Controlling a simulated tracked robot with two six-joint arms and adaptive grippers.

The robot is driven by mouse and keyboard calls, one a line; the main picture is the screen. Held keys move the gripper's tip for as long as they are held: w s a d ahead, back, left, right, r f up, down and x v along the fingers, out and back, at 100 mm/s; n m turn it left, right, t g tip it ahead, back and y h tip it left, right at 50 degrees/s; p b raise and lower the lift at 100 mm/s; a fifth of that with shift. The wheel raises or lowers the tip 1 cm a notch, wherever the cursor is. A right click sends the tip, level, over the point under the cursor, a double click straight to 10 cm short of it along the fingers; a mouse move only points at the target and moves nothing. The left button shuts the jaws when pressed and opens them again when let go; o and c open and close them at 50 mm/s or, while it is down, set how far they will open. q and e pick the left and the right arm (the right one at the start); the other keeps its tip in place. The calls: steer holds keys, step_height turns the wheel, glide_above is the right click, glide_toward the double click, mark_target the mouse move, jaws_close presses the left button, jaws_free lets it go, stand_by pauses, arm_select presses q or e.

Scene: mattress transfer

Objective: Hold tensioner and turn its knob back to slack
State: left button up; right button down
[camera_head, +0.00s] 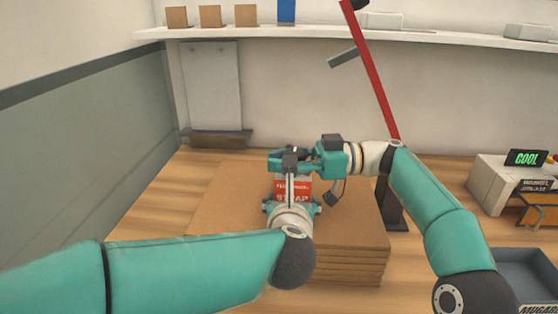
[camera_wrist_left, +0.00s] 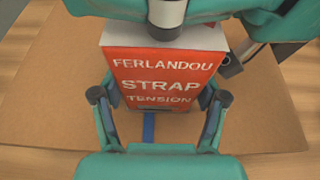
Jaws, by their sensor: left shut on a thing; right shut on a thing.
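The strap tensioner (camera_head: 305,187) is a red-faced box reading "FERLANDOU STRAP TENSION". It stands on a stack of brown boards (camera_head: 350,225). In the left wrist view the tensioner (camera_wrist_left: 165,80) is upright between the two fingers of my left gripper (camera_wrist_left: 160,100), which is shut on its sides. In the head view the left gripper (camera_head: 291,203) is partly hidden by its own wrist. My right gripper (camera_head: 289,158) reaches in from the right above the box and is shut on the knob. A grey cylinder, apparently the knob (camera_wrist_left: 166,14), shows at the top of the wrist view.
A blue strap (camera_wrist_left: 148,128) runs from under the tensioner. A red bar (camera_head: 373,70) on a dark post (camera_head: 392,208) stands close to my right arm. A white machine with a "COOL" screen (camera_head: 525,158) and a grey tray (camera_head: 530,270) are at right. A shelf (camera_head: 330,36) spans the wall.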

steer(key=shift+d+f+n+g, duration=0.1)
steer(key=shift+d+n+g, duration=0.3)
steer(key=shift+g, duration=0.1)
steer(key=c, duration=1)
jaws_free()
steer(key=shift+o, duration=0.3)
steer(key=shift+s+a, duration=0.1)
steer(key=shift+a, duration=0.05)
steer(key=shift+a+r+m+t, duration=0.1)
steer(key=shift+r+m+t, duration=0.1)
steer(key=shift+m+t, duration=0.25)
steer(key=shift+t, duration=0.35)
